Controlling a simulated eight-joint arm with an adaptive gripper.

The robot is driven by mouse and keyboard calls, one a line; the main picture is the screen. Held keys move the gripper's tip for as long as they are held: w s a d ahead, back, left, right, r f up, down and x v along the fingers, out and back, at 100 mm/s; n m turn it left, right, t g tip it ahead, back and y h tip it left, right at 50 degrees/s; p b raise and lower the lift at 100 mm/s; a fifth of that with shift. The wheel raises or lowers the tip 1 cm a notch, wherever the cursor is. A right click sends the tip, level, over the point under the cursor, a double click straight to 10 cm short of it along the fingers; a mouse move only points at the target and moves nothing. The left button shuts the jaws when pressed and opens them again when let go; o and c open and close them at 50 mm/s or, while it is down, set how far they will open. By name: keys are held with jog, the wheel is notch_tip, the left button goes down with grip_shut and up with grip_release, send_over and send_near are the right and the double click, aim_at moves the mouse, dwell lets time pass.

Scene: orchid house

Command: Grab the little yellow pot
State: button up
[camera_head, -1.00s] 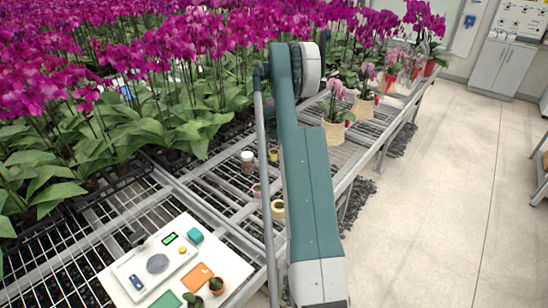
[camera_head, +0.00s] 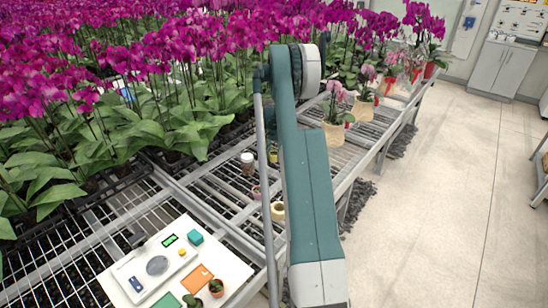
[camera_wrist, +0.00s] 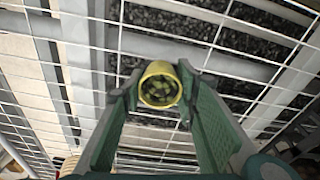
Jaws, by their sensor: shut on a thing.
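The little yellow pot (camera_wrist: 159,86) is between the two fingertips of my gripper (camera_wrist: 160,88) in the wrist view. Its round mouth faces the camera, with a dark, mottled inside. The green fingers touch it on both sides, shut on it. Wire mesh of the bench lies beyond it; I cannot tell whether the pot is clear of the mesh. In the head view my arm hides the gripper. A small yellow thing (camera_head: 273,156) shows at the arm's left edge; I cannot tell whether it is the same pot.
A brown jar with a pale lid (camera_head: 248,164) and a cream ring (camera_head: 278,210) are on the mesh bench near my arm. A white board (camera_head: 235,268) with a scale and small pots lies in front. Dense magenta orchids (camera_head: 150,60) fill the left. The floor at right is clear.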

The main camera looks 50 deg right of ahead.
aim_at(274, 154)
jog(key=shift+r+p, duration=0.75)
jog(key=shift+r, duration=4.2)
